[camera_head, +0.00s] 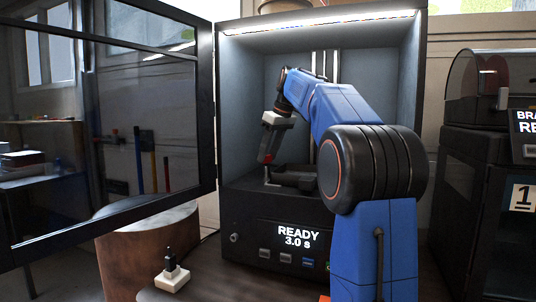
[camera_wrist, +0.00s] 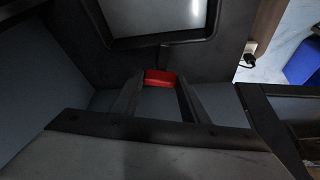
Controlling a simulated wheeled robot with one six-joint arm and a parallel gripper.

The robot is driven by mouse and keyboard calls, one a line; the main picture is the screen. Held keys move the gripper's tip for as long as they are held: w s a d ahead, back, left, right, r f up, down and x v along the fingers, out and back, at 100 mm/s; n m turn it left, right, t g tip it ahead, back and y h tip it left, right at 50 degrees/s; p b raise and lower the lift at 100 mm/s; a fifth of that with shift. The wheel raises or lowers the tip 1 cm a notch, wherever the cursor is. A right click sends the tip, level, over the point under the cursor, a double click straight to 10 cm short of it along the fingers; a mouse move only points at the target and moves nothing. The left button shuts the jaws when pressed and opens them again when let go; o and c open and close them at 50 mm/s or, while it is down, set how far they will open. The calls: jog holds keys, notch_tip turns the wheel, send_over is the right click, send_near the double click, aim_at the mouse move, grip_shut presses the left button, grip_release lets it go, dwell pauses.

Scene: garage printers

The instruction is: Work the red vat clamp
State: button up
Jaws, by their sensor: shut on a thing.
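The red vat clamp (camera_wrist: 160,77) shows in the wrist view as a small red block between the tips of my gripper (camera_wrist: 160,86). The fingers are shut on it from both sides. The clamp sits at the near edge of the dark-framed vat (camera_wrist: 163,44), which holds a pale grey surface. In the head view my gripper (camera_head: 265,156) points down inside the printer (camera_head: 240,130), at the left of the dark vat area (camera_head: 292,180). A little red shows at its tip. My arm hides the right part of the chamber.
The printer's dark glass door (camera_head: 205,110) stands open to the left. A display on the front reads READY 3.0 s (camera_head: 298,236). A white plug block (camera_head: 172,278) lies on the table at front left. A second printer (camera_head: 480,180) stands at the right.

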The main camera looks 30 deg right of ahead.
jog(key=shift+n, duration=0.6)
jog(key=o, duration=1.1)
jog(key=shift+c, duration=0.2)
